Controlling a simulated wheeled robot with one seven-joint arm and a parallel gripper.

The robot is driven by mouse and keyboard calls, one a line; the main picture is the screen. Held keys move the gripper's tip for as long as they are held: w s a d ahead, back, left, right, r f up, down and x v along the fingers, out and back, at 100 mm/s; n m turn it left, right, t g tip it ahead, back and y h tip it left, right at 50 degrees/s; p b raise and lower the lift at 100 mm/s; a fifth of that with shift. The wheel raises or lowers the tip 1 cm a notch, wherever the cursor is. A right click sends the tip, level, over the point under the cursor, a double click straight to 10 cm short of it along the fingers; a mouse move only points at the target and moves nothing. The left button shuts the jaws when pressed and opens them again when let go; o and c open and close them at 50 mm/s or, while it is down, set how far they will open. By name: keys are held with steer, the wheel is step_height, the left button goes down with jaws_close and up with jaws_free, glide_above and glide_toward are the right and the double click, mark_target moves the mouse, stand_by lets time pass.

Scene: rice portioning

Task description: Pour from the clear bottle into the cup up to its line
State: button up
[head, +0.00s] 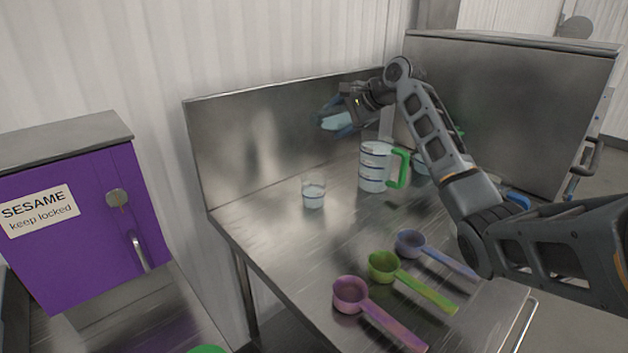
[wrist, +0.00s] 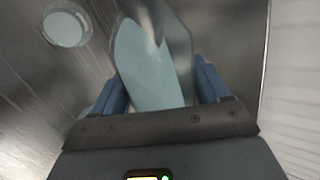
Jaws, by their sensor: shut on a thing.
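My gripper (head: 338,121) is shut on the clear bottle (head: 335,120), which is tipped onto its side in the air above the steel table. In the wrist view the clear bottle (wrist: 150,65) lies between the blue fingers of my gripper (wrist: 165,88) and has pale bluish contents. The cup (head: 313,193) is small and clear and stands upright on the table, below and left of the bottle. It holds some pale contents. The wrist view shows it from above (wrist: 67,28), apart from the bottle. I cannot make out its line or any stream.
A clear measuring jug (head: 374,167) with a green handle stands right of the cup. Pink (head: 351,294), green (head: 384,266) and blue (head: 411,243) scoops lie at the front of the steel table (head: 290,250). A steel panel rises behind the cup. A purple cabinet (head: 85,225) stands left.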

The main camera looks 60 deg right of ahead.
steer(key=shift+f+h, duration=0.4)
steer(key=shift+f, duration=0.05)
stand_by(1.1)
